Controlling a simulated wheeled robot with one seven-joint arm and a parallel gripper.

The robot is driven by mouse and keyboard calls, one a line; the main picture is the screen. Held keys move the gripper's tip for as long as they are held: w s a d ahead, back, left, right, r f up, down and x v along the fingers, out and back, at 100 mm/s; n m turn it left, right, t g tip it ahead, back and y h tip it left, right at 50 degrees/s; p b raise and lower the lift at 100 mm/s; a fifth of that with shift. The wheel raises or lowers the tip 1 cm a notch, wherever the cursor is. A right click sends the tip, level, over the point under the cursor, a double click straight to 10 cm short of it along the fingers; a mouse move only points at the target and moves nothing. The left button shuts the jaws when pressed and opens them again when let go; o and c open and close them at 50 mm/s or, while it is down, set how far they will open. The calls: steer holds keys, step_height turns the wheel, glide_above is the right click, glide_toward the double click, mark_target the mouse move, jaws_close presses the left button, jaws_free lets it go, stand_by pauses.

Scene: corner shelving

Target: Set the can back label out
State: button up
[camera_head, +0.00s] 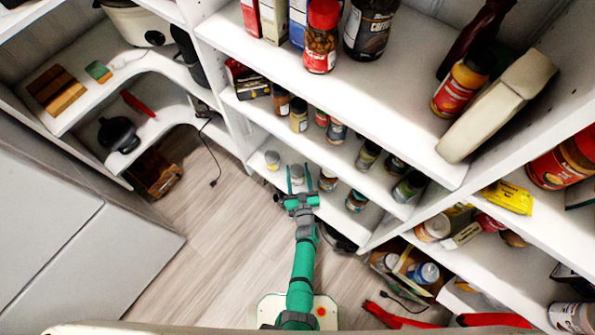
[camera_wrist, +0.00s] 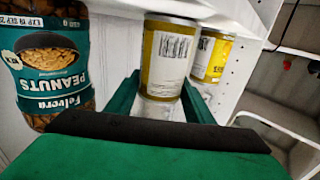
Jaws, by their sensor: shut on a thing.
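My gripper (camera_head: 297,188) reaches into the low shelf and is shut on a can (camera_head: 297,173). In the wrist view the green fingers (camera_wrist: 160,98) lie on either side of this can (camera_wrist: 162,60). It has a yellow label with a white printed panel, and that panel faces the wrist camera. The wrist view is upside down, as the lettering on a neighbouring jar shows. I cannot tell whether the can touches the shelf. A second yellow-labelled can (camera_wrist: 210,56) stands close beside it; it also shows in the head view (camera_head: 272,160).
A peanut jar (camera_wrist: 48,65) with a teal label is close on the other side. More jars (camera_head: 328,181) stand along the same shelf (camera_head: 262,178). The shelf above (camera_head: 275,119) is close over my gripper. The wooden floor (camera_head: 215,240) is clear to the left.

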steer(key=shift+f, duration=0.1)
steer(key=o, duration=1.3)
steer(key=shift+s, duration=0.1)
steer(key=s+d+r+h, duration=0.1)
steer(key=s+r, duration=0.2)
steer(key=s, duration=0.7)
steer(key=s+d+r, duration=0.1)
steer(key=s+r, duration=0.2)
steer(key=s, duration=0.7)
steer(key=s+r, duration=0.5)
steer(key=r, duration=0.4)
steer(key=s+a+r+m+g+h, duration=0.1)
steer(key=s+r, duration=0.4)
steer(key=r, duration=0.4)
steer(key=s+r+g, duration=0.1)
steer(key=s+r, duration=0.4)
steer(key=r, duration=0.3)
steer(key=shift+s+a+r+m+h, duration=0.15)
steer(key=shift+r+m+h, duration=0.25)
